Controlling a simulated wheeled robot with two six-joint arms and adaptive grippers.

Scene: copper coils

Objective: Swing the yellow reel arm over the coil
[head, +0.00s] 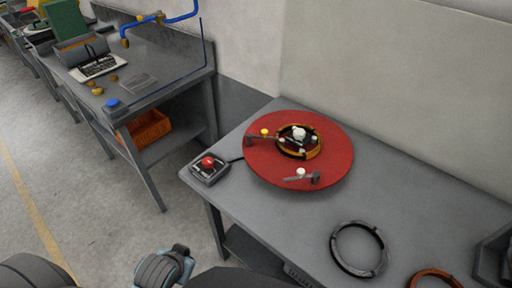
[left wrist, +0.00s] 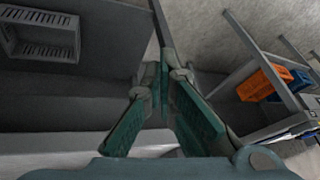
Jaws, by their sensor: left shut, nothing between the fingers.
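A round red reel plate (head: 262,165) lies on the grey table. At its hub sits a coil (head: 318,150), orange-yellow and black. A small dark arm with a yellow knob (head: 264,132) points outward to the left of the coil. Another dark arm with a white knob (head: 301,172) lies toward the near edge of the plate. My left gripper (left wrist: 166,72) shows in the left wrist view with its green fingers together at the tips, empty and away from the reel. In the head view, part of my left arm shows at the bottom edge. My right gripper is not in view.
A box with a red button (head: 208,162) stands at the table's left corner. A dark ring (head: 360,248) and a copper ring (head: 436,275) lie at the front right. A second bench (head: 165,85) with a blue pipe stands at the left. A wall rises behind the reel.

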